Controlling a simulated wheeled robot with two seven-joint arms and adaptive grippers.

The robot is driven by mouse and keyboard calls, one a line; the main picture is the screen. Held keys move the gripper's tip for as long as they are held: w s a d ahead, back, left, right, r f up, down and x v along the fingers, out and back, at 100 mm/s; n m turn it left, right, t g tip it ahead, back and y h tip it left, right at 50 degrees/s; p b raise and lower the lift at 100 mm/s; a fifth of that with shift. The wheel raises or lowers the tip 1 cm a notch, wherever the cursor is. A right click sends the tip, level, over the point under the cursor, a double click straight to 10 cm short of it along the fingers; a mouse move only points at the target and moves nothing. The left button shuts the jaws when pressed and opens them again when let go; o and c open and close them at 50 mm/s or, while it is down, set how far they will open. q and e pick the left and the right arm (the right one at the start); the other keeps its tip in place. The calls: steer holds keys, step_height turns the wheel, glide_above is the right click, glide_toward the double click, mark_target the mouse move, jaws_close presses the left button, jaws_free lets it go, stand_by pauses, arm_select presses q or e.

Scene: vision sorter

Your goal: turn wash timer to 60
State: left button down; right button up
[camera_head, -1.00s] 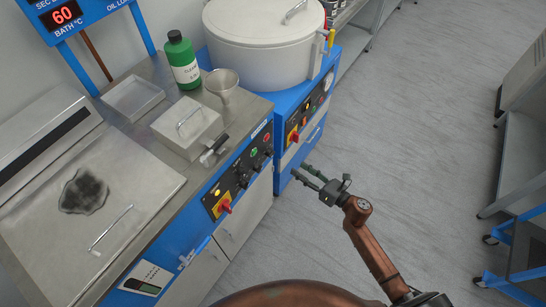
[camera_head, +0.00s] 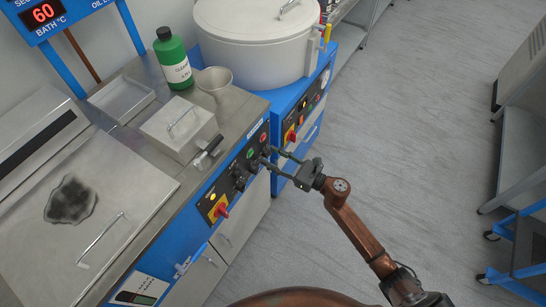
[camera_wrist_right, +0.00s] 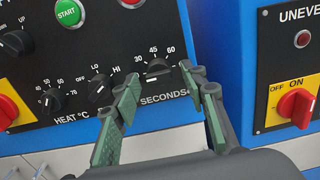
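The wash timer knob (camera_wrist_right: 157,68) is a small black dial on the black control panel (camera_wrist_right: 85,65). It has 30, 45 and 60 marked above it and SECONDS below it. I cannot read its exact pointer setting. My right gripper (camera_wrist_right: 162,75) is open, with the knob between its two green-padded fingertips in the right wrist view. I cannot tell whether either finger touches the knob. In the head view the right gripper (camera_head: 272,160) reaches the front panel of the blue machine from the right, its fingertips partly hiding the knobs there. My left gripper is not in view.
Beside it on the panel are the LO/HI knob (camera_wrist_right: 99,87), the HEAT knob (camera_wrist_right: 52,101) and the green START button (camera_wrist_right: 68,12). A red-and-yellow switch (camera_wrist_right: 297,107) sits on the neighbouring machine to the right. The floor (camera_head: 425,110) at right is clear.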

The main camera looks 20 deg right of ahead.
steer(key=shift+c, duration=0.4)
jaws_close()
